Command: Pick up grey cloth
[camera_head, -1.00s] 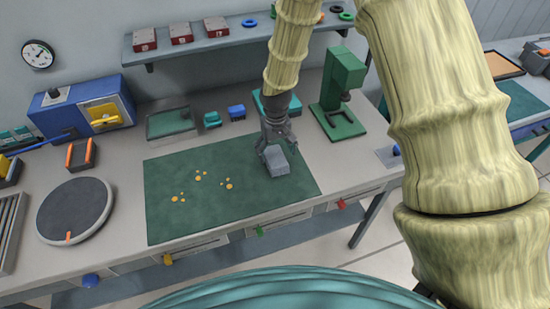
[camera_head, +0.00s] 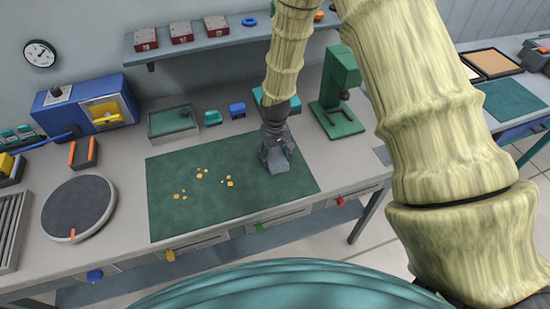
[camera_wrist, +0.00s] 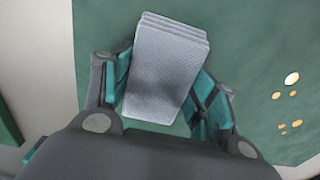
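The grey cloth (camera_head: 277,161) is a folded, block-like stack at the right part of the dark green mat (camera_head: 215,218). In the wrist view the cloth (camera_wrist: 165,72) shows layered edges at its far end and lies between the two teal-padded fingers. My gripper (camera_head: 275,152) points down over the cloth and covers part of it in the head view. In the wrist view my gripper (camera_wrist: 162,88) is open with one finger on each side of the cloth. The fingers are close to its sides; I cannot tell whether they touch.
Yellow crumbs (camera_head: 201,174) lie on the mat left of the cloth. A green press (camera_head: 338,92) stands close behind right. A teal block (camera_head: 211,118), a blue block (camera_head: 237,110) and a green tray (camera_head: 170,122) stand behind the mat. A round turntable (camera_head: 78,207) is at left.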

